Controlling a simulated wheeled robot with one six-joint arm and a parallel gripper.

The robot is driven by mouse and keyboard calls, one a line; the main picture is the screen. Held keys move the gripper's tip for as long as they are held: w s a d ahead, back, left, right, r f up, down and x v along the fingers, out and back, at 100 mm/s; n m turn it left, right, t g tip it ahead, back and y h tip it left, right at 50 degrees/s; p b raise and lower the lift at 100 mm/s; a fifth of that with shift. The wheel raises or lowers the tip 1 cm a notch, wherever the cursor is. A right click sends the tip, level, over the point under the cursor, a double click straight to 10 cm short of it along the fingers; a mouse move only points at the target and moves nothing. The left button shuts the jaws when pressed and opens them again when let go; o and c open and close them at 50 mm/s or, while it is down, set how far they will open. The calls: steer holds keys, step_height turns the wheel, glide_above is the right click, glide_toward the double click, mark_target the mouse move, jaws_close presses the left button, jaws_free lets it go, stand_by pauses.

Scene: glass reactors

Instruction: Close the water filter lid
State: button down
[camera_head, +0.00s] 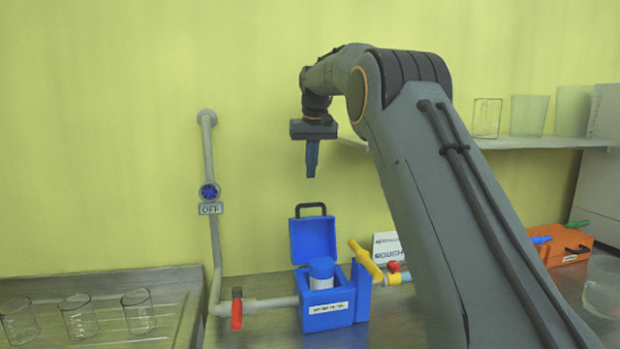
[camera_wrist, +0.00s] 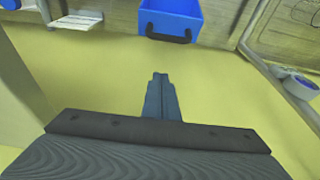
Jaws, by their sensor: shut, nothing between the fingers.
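The water filter is a blue box (camera_head: 328,312) with a white label on its front, standing on the counter. Its blue lid (camera_head: 313,239) stands open, upright at the back, with a black handle (camera_head: 311,209) on its top edge. A white cartridge with a blue cap (camera_head: 321,272) sits in the box. My gripper (camera_head: 311,176) points down, high above the lid and apart from it, with its fingers shut and empty. In the wrist view, the lid (camera_wrist: 171,16) and its handle (camera_wrist: 166,38) show at the top, beyond my shut fingertips (camera_wrist: 160,75).
A grey pipe with a red-handled valve (camera_head: 237,308) joins the box from the left. A yellow-handled valve (camera_head: 366,261) stands close at its right. Glass beakers (camera_head: 79,316) stand on the left tray. An orange box (camera_head: 565,246) is at the right. A shelf (camera_head: 500,143) holds more glassware.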

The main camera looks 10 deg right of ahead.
steer(key=shift+s+f+p, duration=0.3)
steer(key=shift+f+p, duration=0.5)
steer(key=shift+f, duration=0.5)
steer(key=shift+s+f+p, duration=0.3)
steer(key=shift+f+p, duration=0.5)
steer(key=shift+f, duration=0.55)
steer(key=shift+s+f+p, duration=0.3)
steer(key=shift+f+p, duration=0.5)
steer(key=shift+f, duration=0.5)
steer(key=shift+s, duration=0.1)
